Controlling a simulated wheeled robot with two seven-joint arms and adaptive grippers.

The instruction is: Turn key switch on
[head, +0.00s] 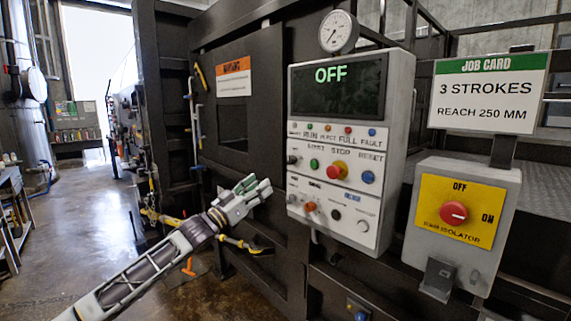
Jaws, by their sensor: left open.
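The grey control panel (338,150) stands at centre, and its screen (338,88) reads OFF. Small knobs and buttons fill its lower half. A small dark knob (292,159) sits at the left of the button row, and another dark round control (336,214) sits lower down. I cannot tell which is the key switch, as the labels are too small. My left gripper (264,188) is open and empty, left of the panel and apart from it. My right gripper is not in view.
A red rotary isolator (453,213) on a yellow plate is on a grey box at right. A job card (489,93) above it reads 3 strokes, reach 250 mm. A gauge (338,32) tops the panel. Open floor (75,230) lies at left.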

